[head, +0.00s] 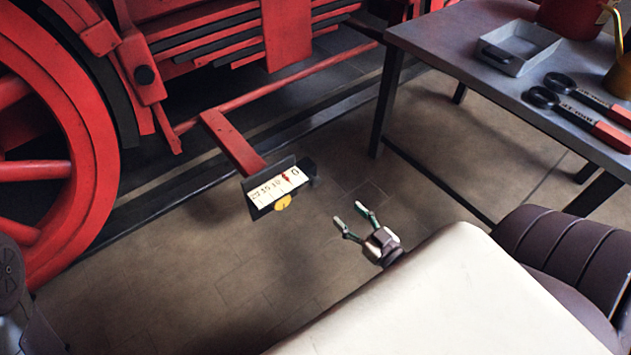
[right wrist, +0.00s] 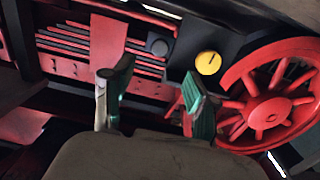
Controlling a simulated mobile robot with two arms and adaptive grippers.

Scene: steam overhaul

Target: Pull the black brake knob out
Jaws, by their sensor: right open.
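A small dark control box (head: 253,207) with a white scale plate (head: 278,187) and a yellow round knob (head: 283,202) sits at the end of a red bar. The black knob (head: 310,170) sticks out at the box's right side and is hard to make out. My left gripper is not in view.
A red locomotive wheel (head: 75,182) and red frame bars fill the left and back. A grey table (head: 440,48) at the upper right bears a metal tray (head: 520,45) and two red-and-black tools (head: 585,105). The floor around the box is clear.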

